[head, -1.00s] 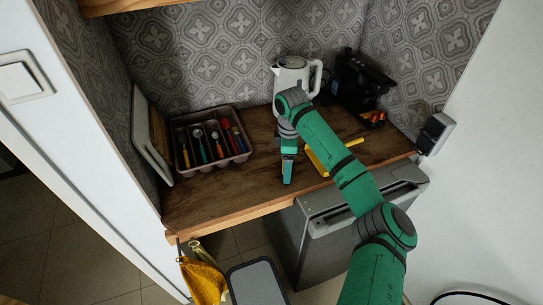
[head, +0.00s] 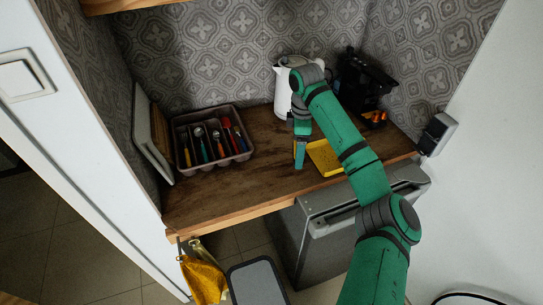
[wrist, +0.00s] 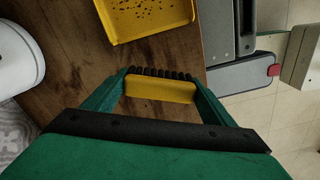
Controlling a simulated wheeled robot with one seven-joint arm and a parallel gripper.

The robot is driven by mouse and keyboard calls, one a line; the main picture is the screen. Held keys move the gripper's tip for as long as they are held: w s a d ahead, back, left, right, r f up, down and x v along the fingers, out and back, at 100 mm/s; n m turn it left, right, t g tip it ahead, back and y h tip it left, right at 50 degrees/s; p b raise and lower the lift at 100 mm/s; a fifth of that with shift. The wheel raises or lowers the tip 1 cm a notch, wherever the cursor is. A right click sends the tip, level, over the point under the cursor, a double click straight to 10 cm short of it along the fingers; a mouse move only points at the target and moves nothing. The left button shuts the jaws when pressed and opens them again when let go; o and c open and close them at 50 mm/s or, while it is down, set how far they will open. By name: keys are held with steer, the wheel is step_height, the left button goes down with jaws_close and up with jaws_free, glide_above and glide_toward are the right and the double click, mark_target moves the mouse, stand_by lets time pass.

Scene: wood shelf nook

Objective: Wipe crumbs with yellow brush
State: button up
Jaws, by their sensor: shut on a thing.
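My gripper (head: 300,155) is low over the wooden counter, and in the wrist view (wrist: 160,80) its two fingers are shut on the yellow brush (wrist: 160,91). Black bristles show along the brush's far edge. The yellow dustpan (head: 321,160) lies to the right of my gripper in the head view, partly hidden by my arm. In the wrist view the dustpan (wrist: 170,28) is ahead of the brush, with a gap of bare wood between them. Dark crumbs (wrist: 146,8) lie scattered on the dustpan. I cannot tell whether the bristles touch the counter.
A cutlery tray (head: 245,155) stands on the counter (head: 225,190) at left, beside leaning boards (head: 150,135). A white kettle (head: 285,85) and a black coffee machine (head: 365,85) stand at the back. The front left of the counter is clear.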

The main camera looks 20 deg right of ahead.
steer(key=shift+r, duration=1.1)
